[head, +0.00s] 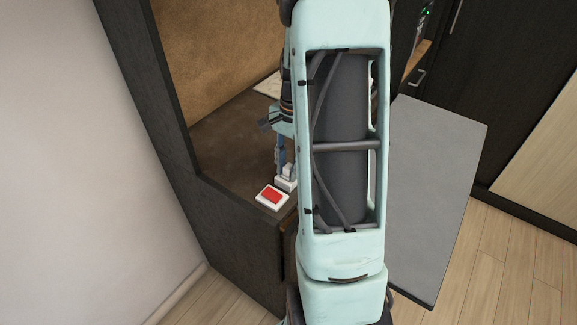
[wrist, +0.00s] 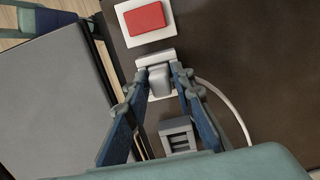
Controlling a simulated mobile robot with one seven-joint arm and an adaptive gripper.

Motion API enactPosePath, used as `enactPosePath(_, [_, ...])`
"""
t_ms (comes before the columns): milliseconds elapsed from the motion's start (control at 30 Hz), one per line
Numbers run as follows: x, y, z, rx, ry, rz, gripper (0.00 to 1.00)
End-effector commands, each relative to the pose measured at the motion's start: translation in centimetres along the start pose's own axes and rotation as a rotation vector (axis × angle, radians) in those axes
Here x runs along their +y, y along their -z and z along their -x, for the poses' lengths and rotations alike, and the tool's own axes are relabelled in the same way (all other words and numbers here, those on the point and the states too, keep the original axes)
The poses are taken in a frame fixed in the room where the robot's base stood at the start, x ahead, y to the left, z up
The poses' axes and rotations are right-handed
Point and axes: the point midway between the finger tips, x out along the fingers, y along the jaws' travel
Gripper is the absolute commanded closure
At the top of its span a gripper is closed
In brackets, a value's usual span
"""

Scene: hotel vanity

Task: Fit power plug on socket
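My gripper (wrist: 159,76) points down at the dark counter, its two blue fingers on either side of a light grey block that looks like the power plug (wrist: 160,83). The fingertips appear to touch its sides. A pale socket-like base (wrist: 154,58) lies directly under and beyond the plug. I cannot tell whether the plug is fully seated in it or just above. In the head view the pale stack of plug and base (head: 287,180) shows beside my arm, which hides much of the gripper.
A white plate with a red button (wrist: 147,16) sits close beyond the base. A white cable (wrist: 234,108) curves over the counter at right. A grey ribbed block (wrist: 178,136) shows between the fingers, its role unclear. A grey panel (head: 434,190) stands right of the counter (head: 225,140).

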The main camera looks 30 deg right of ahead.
Motion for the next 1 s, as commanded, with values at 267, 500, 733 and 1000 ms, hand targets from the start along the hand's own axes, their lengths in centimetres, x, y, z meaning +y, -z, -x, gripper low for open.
enactPosePath(267, [0.0,0.0,0.0,-0.001,-0.001,0.0,0.61])
enactPosePath(500, [0.0,0.1,0.9,0.002,0.001,0.0,0.61])
enactPosePath(733, [-0.1,0.1,5.2,0.005,0.003,0.0,0.61])
enactPosePath(1000, [0.0,0.1,10.3,0.002,0.001,0.0,0.61])
